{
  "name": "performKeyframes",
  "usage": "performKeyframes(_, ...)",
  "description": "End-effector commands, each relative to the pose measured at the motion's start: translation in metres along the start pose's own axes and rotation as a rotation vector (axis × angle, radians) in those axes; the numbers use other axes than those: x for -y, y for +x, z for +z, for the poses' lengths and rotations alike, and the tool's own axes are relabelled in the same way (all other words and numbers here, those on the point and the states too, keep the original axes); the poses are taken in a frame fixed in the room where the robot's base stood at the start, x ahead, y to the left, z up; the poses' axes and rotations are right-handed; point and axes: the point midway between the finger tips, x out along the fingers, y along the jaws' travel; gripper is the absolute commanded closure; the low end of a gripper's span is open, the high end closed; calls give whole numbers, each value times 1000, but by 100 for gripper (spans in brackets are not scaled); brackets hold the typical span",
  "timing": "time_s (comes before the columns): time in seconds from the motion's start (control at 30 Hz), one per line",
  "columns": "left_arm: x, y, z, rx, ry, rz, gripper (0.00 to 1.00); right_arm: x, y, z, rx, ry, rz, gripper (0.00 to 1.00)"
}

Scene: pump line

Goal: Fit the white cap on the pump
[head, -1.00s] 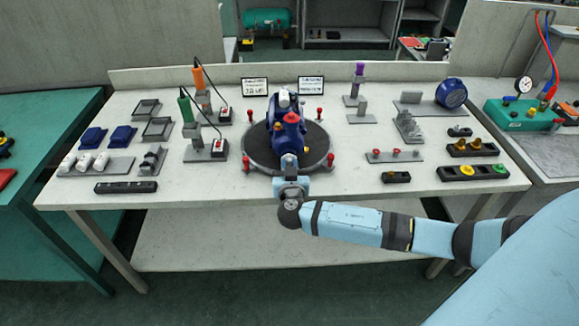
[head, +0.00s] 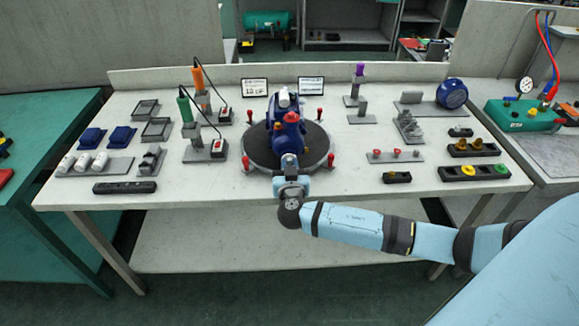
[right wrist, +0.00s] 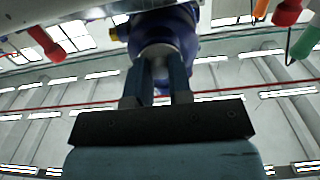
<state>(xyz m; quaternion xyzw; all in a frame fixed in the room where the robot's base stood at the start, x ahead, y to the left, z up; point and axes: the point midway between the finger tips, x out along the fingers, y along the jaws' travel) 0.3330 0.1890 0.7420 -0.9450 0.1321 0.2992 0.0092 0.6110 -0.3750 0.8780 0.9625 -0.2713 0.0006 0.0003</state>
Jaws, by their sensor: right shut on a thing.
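The blue pump (head: 290,135) stands on the dark round turntable (head: 257,148) at the middle of the bench, with a red cap (head: 291,117) on its upper front. A white piece (head: 284,99) shows at its top, behind the red cap. Three white cylindrical pieces (head: 84,161) lie on a grey tray at the left. My right gripper (head: 289,172) is at the pump's near side. In the right wrist view its fingers (right wrist: 160,72) are shut on the grey front part (right wrist: 157,50) below the blue body (right wrist: 165,25). My left gripper is out of view.
Red-topped posts (head: 246,163) ring the turntable. Green (head: 186,108) and orange (head: 199,77) tools stand to its left, with cables. Trays and button boxes (head: 474,172) fill the right side. The front bench strip left of my arm is mostly clear.

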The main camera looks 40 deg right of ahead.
Motion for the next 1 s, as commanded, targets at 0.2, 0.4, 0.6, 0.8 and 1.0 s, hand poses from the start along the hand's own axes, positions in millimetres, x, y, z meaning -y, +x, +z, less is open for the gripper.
performKeyframes(0.2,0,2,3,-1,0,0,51,0,3,1,0,0,0,100)
performKeyframes(0.4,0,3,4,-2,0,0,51,0,5,1,0,0,0,100)
performKeyframes(0.6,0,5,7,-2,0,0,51,0,8,1,0,1,0,100)
performKeyframes(0.8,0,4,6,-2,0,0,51,0,8,0,0,0,0,51)
performKeyframes(1.0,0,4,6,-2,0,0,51,0,7,0,0,0,0,51)
